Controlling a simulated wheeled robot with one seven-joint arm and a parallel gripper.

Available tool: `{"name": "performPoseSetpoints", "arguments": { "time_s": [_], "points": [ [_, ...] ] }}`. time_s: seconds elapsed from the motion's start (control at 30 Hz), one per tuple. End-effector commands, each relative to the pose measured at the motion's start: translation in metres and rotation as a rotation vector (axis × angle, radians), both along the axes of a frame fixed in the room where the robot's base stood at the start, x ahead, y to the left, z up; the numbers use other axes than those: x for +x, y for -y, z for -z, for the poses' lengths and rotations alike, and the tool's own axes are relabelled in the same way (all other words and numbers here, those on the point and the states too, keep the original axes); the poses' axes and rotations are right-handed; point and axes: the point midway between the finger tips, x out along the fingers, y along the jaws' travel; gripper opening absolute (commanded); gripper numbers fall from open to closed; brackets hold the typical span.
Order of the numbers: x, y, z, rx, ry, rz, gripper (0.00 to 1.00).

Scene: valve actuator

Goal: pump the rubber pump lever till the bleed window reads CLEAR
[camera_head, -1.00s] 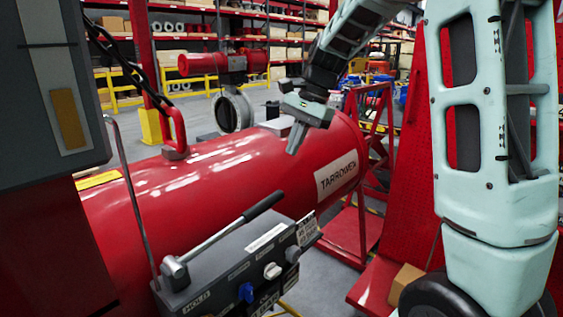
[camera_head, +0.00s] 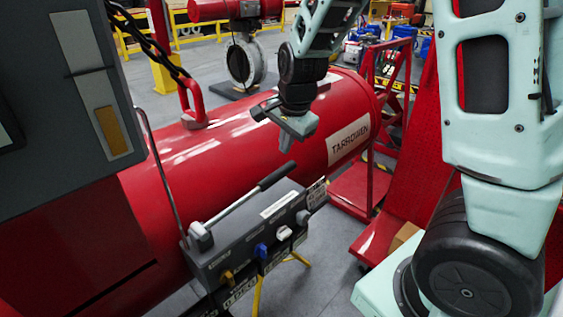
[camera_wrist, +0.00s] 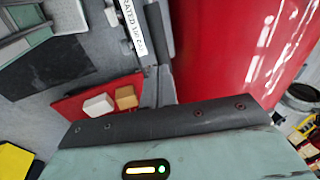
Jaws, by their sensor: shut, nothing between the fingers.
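The pump lever (camera_head: 240,206) is a metal rod with a black rubber grip (camera_head: 277,176) at its upper right end. It slopes up to the right from a pivot on a grey pump box (camera_head: 240,250). My gripper (camera_head: 286,143) is shut and empty, pointing down. In the picture it is just above the grip's end, with a gap between them. In the wrist view my gripper (camera_wrist: 170,120) fills the lower edge, and the lever is not seen. An amber-brown strip (camera_head: 112,131) is on the grey housing at left; I cannot read any word there or confirm the bleed window.
A large red cylinder (camera_head: 190,160) marked TARROWEN lies behind the pump box. A red lifting eye (camera_head: 193,104) with a chain is on top of it. A thin upright rod (camera_head: 160,180) stands left of the lever. Blue (camera_head: 261,250) and white (camera_head: 284,233) knobs are on the box front.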

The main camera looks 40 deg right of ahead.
Motion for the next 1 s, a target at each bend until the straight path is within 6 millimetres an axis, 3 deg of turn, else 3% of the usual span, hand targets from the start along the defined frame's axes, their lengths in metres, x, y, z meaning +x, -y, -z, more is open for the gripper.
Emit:
{"name": "performPoseSetpoints", "arguments": {
  "time_s": [0.2, 0.4, 1.0],
  "points": [
    [0.011, 0.002, 0.042, 0.001, -0.005, 0.004, 0.0],
    [0.018, 0.003, 0.065, 0.0, -0.002, 0.002, 0.0],
    [0.021, 0.003, 0.078, 0.0, 0.001, 0.0, 0.0]
  ]
}}
